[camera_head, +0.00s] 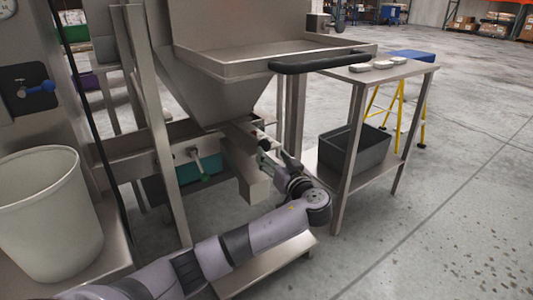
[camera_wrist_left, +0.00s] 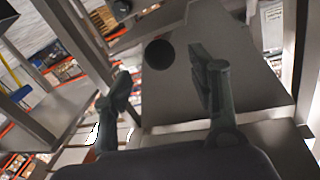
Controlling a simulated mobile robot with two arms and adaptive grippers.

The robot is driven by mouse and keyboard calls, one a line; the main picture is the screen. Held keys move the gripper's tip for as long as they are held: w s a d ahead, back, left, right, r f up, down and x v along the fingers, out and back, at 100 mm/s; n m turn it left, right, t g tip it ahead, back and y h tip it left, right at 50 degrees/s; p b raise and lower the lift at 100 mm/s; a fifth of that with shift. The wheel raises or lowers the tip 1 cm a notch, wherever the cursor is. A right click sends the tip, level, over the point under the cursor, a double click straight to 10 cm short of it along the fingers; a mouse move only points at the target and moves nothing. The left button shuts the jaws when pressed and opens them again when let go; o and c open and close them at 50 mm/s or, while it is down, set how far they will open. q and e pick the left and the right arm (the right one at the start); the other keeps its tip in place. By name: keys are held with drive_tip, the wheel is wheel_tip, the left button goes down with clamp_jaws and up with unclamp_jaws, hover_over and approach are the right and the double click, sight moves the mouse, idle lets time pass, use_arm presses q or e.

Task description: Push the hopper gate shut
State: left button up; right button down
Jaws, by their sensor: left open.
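The steel hopper (camera_head: 205,95) tapers down in the middle of the head view. The hopper gate (camera_head: 240,131) looks like the metal slide under its outlet; my gripper partly hides it, and I cannot tell how far open it is. My left gripper (camera_head: 272,157) is at the outlet's right side, its arm reaching up from the lower left. In the left wrist view the gripper (camera_wrist_left: 165,90) is open, fingers spread and nothing held. A dark round knob (camera_wrist_left: 158,54) shows beyond the fingertips, in front of a steel face; contact is not visible. My right gripper is not in view.
A steel side table (camera_head: 420,68) with a dark grey bin (camera_head: 372,150) on its lower shelf stands to the right. A white bucket (camera_head: 45,215) is at the left. A steel frame post (camera_head: 155,125) stands left of the outlet. Floor at right is open.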

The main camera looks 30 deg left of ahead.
sight(267, 149)
use_arm(q)
drive_tip(key=b+x, duration=0.1)
drive_tip(key=x, duration=0.4)
drive_tip(key=shift+w+a, duration=0.15)
drive_tip(key=shift+a, duration=0.1)
drive_tip(key=shift+c, duration=0.5)
clamp_jaws()
drive_tip(key=shift+f, duration=0.1)
